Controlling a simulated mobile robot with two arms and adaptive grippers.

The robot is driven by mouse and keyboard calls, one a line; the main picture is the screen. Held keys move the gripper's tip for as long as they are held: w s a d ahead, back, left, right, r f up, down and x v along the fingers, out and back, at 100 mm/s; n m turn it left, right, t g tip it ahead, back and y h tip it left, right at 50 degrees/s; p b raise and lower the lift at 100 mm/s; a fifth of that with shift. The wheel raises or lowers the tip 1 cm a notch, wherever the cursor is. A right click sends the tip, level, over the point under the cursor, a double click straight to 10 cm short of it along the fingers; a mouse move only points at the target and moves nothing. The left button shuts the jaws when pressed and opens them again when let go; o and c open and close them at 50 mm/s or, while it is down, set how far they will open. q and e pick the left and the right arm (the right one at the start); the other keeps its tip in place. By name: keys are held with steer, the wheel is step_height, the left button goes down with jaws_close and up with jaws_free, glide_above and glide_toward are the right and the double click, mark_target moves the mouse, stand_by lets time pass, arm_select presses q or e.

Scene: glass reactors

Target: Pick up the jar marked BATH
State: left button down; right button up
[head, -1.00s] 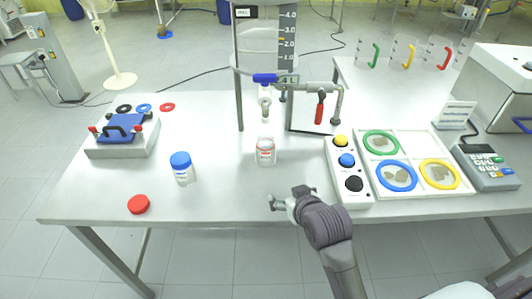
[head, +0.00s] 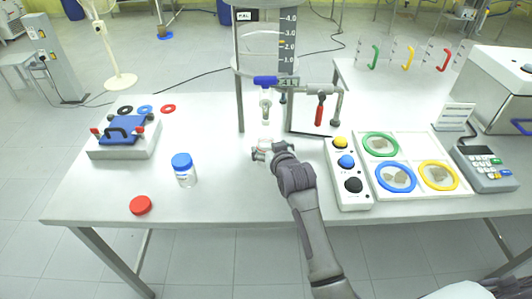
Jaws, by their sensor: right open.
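My left gripper is not in view.
A red lid (head: 140,205) lies near the front left edge. A clamp device with a blue top (head: 124,129) stands at left. A button box (head: 348,172) and a tray with coloured rings (head: 408,163) lie at right. The blue tap handle (head: 265,80) hangs above the gripper.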

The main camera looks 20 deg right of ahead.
mark_target(264, 140)
steer(key=x, duration=0.4)
steer(key=shift+w, duration=0.1)
steer(key=shift+r, duration=0.1)
steer(key=c, duration=1.5)
steer(key=shift+r, duration=0.1)
